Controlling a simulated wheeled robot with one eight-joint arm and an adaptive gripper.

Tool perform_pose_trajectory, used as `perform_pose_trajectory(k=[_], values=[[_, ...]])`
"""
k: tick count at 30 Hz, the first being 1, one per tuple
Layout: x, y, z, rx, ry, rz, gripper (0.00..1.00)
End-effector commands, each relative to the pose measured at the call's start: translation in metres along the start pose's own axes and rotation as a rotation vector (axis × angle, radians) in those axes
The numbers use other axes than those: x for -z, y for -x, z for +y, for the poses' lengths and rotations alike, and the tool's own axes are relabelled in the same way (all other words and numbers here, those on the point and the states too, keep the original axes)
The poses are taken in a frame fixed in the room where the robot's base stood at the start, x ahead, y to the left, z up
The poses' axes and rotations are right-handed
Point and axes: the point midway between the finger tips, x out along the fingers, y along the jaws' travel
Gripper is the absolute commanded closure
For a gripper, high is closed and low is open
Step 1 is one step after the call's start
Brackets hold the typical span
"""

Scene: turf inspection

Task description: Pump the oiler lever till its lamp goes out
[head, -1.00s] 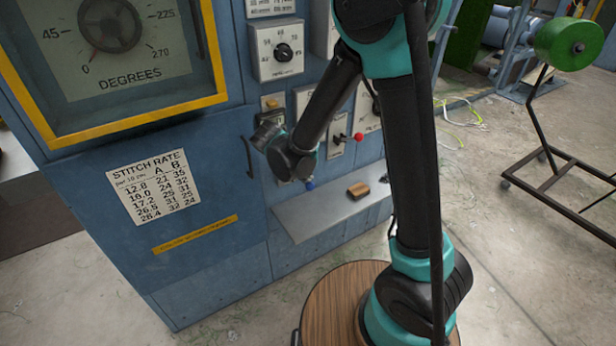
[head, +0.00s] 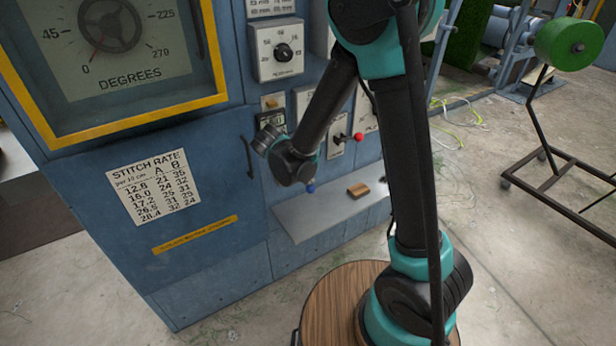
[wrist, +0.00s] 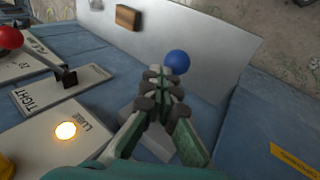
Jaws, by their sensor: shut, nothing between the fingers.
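The oiler's lamp (wrist: 65,131) glows bright amber-yellow on a pale plate lettered "LUBE" in the wrist view. The blue ball knob (wrist: 177,62) of the lever shows just beyond my fingertips; it also shows in the head view (head: 310,187) below my wrist. The lever's rod is hidden behind my fingers. My gripper (wrist: 166,80) is shut and empty, its tips right at the knob's near side. Whether they touch the knob I cannot tell. In the head view my wrist hides the fingers and the lamp.
A red-knobbed lever (head: 358,136) on a plate stands near my wrist. A grey shelf (head: 312,213) below carries a wooden block (head: 358,190). The blue cabinet (head: 215,262) fills the left, with a yellow-framed gauge window above. A green-spool stand (head: 569,43) is farther right.

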Motion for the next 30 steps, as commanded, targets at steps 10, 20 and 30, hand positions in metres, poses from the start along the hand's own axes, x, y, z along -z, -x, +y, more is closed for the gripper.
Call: perform_pose_trajectory(k=[10,20,30], values=[[-0.0023,-0.0027,-0.0021,0.001,0.0,-0.001,1.0],[-0.0041,-0.005,-0.0038,0.001,0.0,-0.001,1.0],[-0.0062,-0.0077,-0.0058,0.001,0.0,-0.001,1.0]])
